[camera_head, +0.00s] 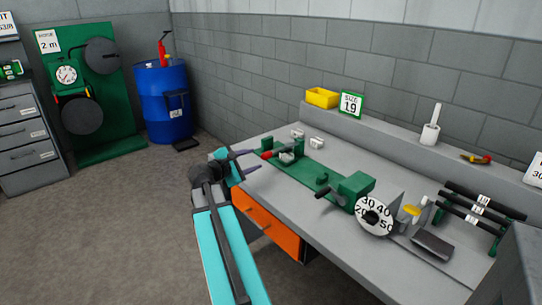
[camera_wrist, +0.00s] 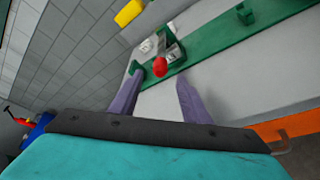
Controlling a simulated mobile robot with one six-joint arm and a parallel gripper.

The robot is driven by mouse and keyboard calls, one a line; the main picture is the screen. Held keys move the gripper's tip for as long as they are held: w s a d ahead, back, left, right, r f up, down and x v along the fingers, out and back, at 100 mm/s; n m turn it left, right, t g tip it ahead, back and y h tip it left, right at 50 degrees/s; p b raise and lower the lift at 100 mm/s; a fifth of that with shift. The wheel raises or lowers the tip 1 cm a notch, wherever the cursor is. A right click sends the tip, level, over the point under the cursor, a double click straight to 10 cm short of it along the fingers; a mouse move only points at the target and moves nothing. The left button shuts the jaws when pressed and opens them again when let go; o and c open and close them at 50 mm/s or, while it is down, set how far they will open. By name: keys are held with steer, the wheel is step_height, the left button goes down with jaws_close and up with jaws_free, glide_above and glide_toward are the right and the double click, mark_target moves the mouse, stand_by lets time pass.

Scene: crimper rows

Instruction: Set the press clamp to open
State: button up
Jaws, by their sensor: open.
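The press clamp (camera_head: 286,155) is a small green and metal fixture at the far left end of a long green base (camera_head: 312,173) on the bench. Its handle ends in a red knob (camera_head: 267,155), which points toward my gripper. In the wrist view the red knob (camera_wrist: 160,66) appears between the two purple fingertips, with the clamp body (camera_wrist: 172,45) behind it. My gripper (camera_head: 253,160) is open and empty at the bench's left end, close to the knob. I cannot tell whether the fingers reach around the knob, or whether the clamp is open or closed.
White blocks (camera_head: 316,143) lie behind the base. A green block with a crank (camera_head: 350,188) and a numbered dial (camera_head: 374,216) stand to the right. A yellow bin (camera_head: 322,97) sits on the back ledge. An orange drawer (camera_head: 268,225) is below the bench's front edge.

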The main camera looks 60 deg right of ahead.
mark_target(272, 154)
steer(key=x, duration=1.3)
steer(key=shift+d+f+p, duration=0.1)
steer(key=shift+d+p, duration=0.25)
steer(key=shift+p, duration=0.05)
jaws_close()
steer(key=shift+a, duration=0.4)
steer(key=shift+d, duration=0.35)
